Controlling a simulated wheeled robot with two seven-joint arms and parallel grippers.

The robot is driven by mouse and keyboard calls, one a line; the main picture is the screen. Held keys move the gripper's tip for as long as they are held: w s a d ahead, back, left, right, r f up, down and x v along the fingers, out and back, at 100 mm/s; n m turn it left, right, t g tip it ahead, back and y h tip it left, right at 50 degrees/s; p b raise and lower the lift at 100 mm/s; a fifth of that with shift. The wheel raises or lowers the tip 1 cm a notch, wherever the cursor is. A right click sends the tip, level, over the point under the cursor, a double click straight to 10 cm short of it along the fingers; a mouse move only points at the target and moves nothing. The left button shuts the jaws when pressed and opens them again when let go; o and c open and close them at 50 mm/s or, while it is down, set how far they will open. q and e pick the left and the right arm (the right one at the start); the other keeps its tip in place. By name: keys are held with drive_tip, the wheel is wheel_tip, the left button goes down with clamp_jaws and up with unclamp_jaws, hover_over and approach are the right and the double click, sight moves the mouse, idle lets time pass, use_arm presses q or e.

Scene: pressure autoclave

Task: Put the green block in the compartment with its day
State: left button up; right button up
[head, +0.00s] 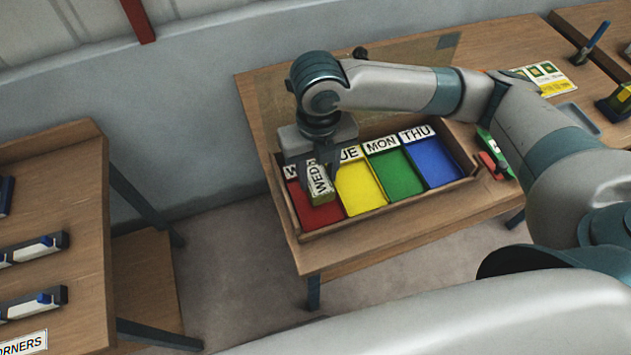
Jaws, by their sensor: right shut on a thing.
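My right gripper (318,168) points down over the left end of a wooden tray (390,218). It is shut on the green block (321,190), whose label reads WED. The tray has four coloured compartments in a row. The block is over the red compartment (316,215), whose label is mostly hidden by the gripper and shows a W. I cannot tell if the block touches the compartment floor. The yellow compartment (360,190) reads TUE, its first letter partly hidden. The green compartment (399,174) reads MON and the blue one (436,162) reads THU. My left gripper is out of view.
The tray stands on a wooden table (380,250). Red and green items (492,163) lie right of the tray. A yellow and white card (545,77) and a blue-grey dish (580,118) are farther right. Another wooden table (75,200) stands at the left, with floor between.

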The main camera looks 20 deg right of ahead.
sight(316, 182)
drive_tip(key=shift+s+a+f, duration=0.25)
drive_tip(key=shift+a, duration=0.1)
drive_tip(key=shift+f, duration=0.1)
wheel_tip(316, 182, down, 3)
drive_tip(key=shift+r+p, duration=0.15)
drive_tip(key=shift+p, duration=0.45)
drive_tip(key=shift+f, duration=0.55)
drive_tip(key=shift+f, duration=0.1)
drive_tip(key=o, duration=1.1)
drive_tip(key=shift+c, duration=0.2)
wheel_tip(316, 182, up, 12)
drive_tip(key=shift+r+b, duration=0.15)
drive_tip(key=shift+b, duration=1.05)
